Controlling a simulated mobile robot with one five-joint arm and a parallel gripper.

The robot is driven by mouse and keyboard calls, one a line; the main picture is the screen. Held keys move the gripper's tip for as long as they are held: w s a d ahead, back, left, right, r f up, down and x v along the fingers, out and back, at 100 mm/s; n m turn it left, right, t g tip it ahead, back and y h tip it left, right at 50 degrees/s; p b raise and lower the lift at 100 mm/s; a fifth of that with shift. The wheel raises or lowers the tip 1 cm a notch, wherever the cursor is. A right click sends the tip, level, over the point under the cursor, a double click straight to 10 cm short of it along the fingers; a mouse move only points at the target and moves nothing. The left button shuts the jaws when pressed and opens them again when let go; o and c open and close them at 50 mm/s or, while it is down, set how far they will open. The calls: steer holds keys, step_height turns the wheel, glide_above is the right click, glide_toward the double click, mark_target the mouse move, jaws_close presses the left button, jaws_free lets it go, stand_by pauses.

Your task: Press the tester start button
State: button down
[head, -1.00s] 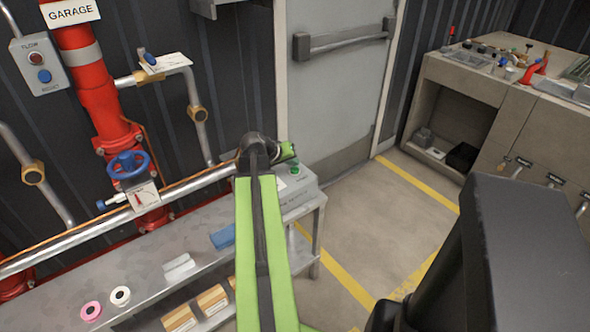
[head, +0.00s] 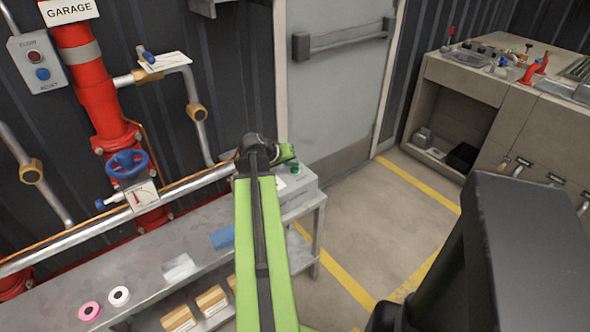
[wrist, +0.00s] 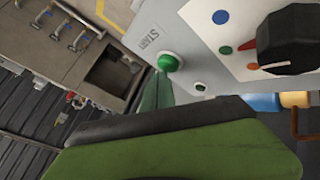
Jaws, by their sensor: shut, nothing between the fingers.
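The tester is a pale grey box on the end of the metal bench; its side shows in the head view (head: 300,192). In the wrist view its top (wrist: 145,22) carries a round green button (wrist: 168,62) beside the word START. A white panel with coloured dots and a black knob (wrist: 292,40) is to the right. My gripper (wrist: 160,80) is shut and empty, its fingertips right at the green button's edge in the picture. I cannot tell whether they touch it. In the head view my gripper (head: 285,153) is over the tester, partly hidden by my arm.
The metal bench (head: 140,252) holds tape rolls (head: 119,296) and a blue block (head: 222,237). Red pipes (head: 103,105) and a blue valve wheel (head: 127,163) stand at the left. A grey door (head: 335,85) is behind. The floor (head: 375,225) to the right is clear.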

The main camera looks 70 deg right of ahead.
mark_target(293, 170)
steer(key=shift+f+b, duration=0.55)
stand_by(0.4)
steer(key=shift+r, duration=0.1)
steer(key=shift+r+p, duration=0.85)
steer(key=shift+p, duration=0.1)
step_height(293, 170, up, 5)
steer(key=p, duration=0.5)
steer(key=shift+r, duration=0.15)
stand_by(0.4)
